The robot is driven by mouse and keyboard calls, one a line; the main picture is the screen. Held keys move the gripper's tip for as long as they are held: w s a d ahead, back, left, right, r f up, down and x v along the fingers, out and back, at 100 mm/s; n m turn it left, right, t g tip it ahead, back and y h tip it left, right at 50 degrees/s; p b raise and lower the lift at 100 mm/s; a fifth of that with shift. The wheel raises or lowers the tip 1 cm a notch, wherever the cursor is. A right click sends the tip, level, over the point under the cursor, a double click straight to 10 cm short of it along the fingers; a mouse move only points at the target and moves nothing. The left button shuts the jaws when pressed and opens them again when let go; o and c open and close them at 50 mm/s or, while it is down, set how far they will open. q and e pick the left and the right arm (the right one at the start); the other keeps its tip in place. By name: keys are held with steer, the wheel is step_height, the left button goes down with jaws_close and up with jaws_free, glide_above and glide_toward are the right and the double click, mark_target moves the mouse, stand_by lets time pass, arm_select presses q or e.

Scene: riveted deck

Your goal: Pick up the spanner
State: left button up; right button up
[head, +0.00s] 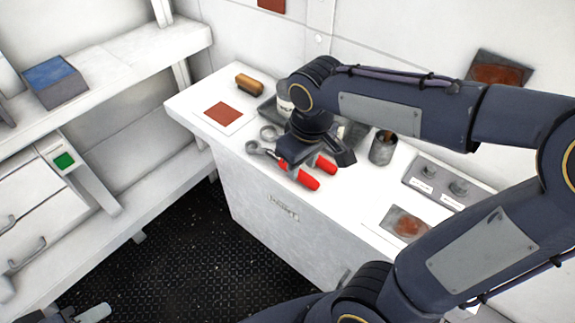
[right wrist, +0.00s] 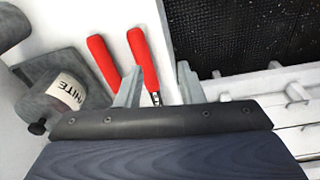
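Two red-handled spanners lie side by side on the white worktop. The nearer spanner (head: 304,179) has its grey head pointing left; the other (head: 326,164) lies just behind. Their red handles also show in the right wrist view, one left (right wrist: 103,60) and one right (right wrist: 145,58). My right gripper (head: 297,167) is over them, fingers apart and pointing down. In the right wrist view, the right-hand handle runs between its fingers (right wrist: 160,72); the other is outside the left finger. I cannot tell whether any finger touches. My left gripper (head: 82,314) is partly cut off at the bottom left.
A grey tray with a jar labelled "WHITE" (right wrist: 68,94) is close beside the spanners. A shelf (head: 130,70) is at left.

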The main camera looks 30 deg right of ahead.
mark_target(280, 163)
steer(key=w+a+n+h, duration=0.1)
steer(key=w+h, duration=0.2)
steer(key=w, duration=0.3)
steer(key=shift+g, duration=0.3)
steer(key=x, duration=0.8)
steer(key=shift+a+f, duration=0.1)
steer(key=shift+a, duration=0.05)
jaws_close()
